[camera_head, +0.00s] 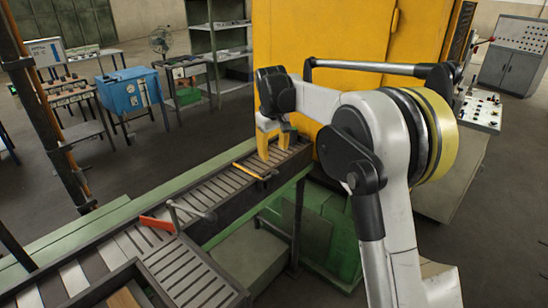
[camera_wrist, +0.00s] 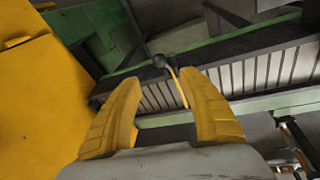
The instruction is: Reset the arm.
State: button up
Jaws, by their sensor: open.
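My white arm rises from the lower right in the head view and bends over to the left. My gripper (camera_head: 275,155) has yellow fingers that point down over the far end of the slatted conveyor (camera_head: 215,195). In the wrist view my gripper (camera_wrist: 165,105) shows its two yellow fingers spread apart, with nothing held between them. A yellow bar with a dark knob (camera_wrist: 160,61) shows beyond and between the fingertips. I cannot tell whether the fingers touch anything.
The big yellow furnace cabinet (camera_head: 320,35) stands just behind my gripper. An orange-red piece (camera_head: 157,223) lies by a lever on the conveyor. A blue box (camera_head: 130,90), green shelves (camera_head: 215,45) and a control console (camera_head: 512,60) stand farther back.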

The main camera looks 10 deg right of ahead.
jog(key=s+r+m+t+b, duration=0.25)
jog(key=s+b, duration=0.25)
jog(key=s, duration=1.4)
jog(key=s+f+b, duration=0.1)
jog(key=s+f, duration=0.3)
jog(key=s, duration=0.2)
jog(key=s+f+m+t+b, duration=0.1)
jog(key=s+f, duration=0.3)
jog(key=s, duration=0.3)
jog(key=s+d+f+m+t+y+b, duration=0.1)
jog(key=s+f+b, duration=0.1)
jog(key=s, duration=0.5)
jog(key=shift+s+f, duration=0.25)
jog(key=shift+f, duration=0.65)
